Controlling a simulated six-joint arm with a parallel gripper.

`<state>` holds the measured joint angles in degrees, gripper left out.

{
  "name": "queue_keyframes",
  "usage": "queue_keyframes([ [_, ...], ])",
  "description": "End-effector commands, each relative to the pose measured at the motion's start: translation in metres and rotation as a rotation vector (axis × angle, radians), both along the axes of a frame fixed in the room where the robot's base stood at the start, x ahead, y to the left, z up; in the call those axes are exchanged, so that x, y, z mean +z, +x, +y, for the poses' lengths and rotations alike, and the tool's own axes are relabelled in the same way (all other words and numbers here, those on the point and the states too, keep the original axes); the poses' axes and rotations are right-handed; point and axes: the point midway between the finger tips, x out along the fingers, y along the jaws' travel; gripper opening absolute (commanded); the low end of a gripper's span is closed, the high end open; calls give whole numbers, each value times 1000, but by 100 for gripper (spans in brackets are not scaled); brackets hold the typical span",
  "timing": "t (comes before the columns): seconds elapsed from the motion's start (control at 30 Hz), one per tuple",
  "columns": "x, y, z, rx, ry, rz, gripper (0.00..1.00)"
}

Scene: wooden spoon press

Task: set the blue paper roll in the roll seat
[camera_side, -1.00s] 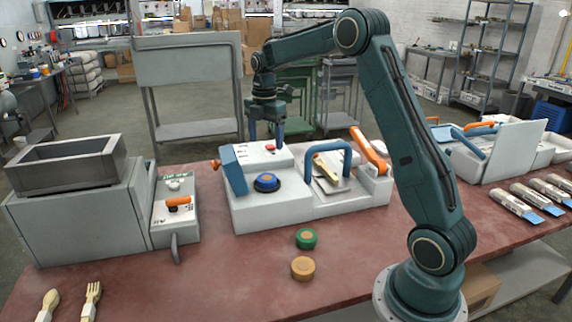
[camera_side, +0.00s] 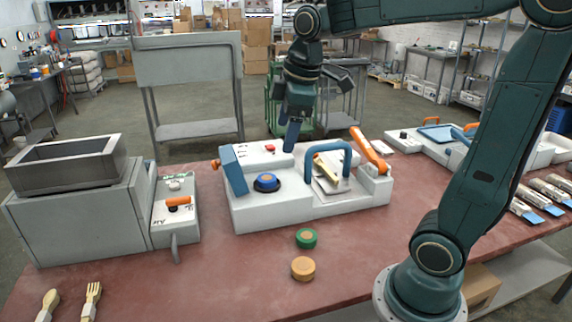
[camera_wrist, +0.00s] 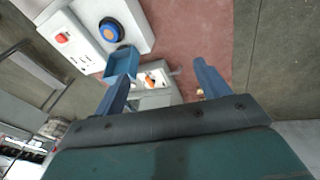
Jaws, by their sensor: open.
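The blue paper roll (camera_side: 267,180) sits on the dark round seat (camera_side: 268,188) at the left of the white press, looking level. In the wrist view the blue roll (camera_wrist: 110,30) shows its orange-brown centre, with the dark seat ring (camera_wrist: 119,23) around it. My gripper (camera_side: 291,135) is up behind the press, to the right of the roll and apart from it. In the wrist view its fingers (camera_wrist: 158,83) are spread wide with nothing held between them.
A green roll (camera_side: 306,238) and a tan roll (camera_side: 303,268) stand on the red table in front of the press. The press has a raised blue flap (camera_side: 233,169), a blue handle (camera_side: 329,152) and an orange lever (camera_side: 368,151). A grey machine (camera_side: 80,215) stands at left.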

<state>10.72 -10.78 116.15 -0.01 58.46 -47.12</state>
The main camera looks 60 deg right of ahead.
Motion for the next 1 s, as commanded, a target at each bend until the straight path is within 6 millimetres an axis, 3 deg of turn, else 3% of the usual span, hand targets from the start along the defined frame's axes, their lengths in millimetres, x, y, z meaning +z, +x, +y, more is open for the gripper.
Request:
queue_keyframes([
  [0.27, -2, -62, 33, -236, 93, -105, 75],
  [0.6, -24, -125, 56, -496, 237, -201, 75],
  [0.8, -33, -139, 60, -569, 283, -223, 75],
  [1.0, -35, -141, 61, -580, 290, -223, 75],
])
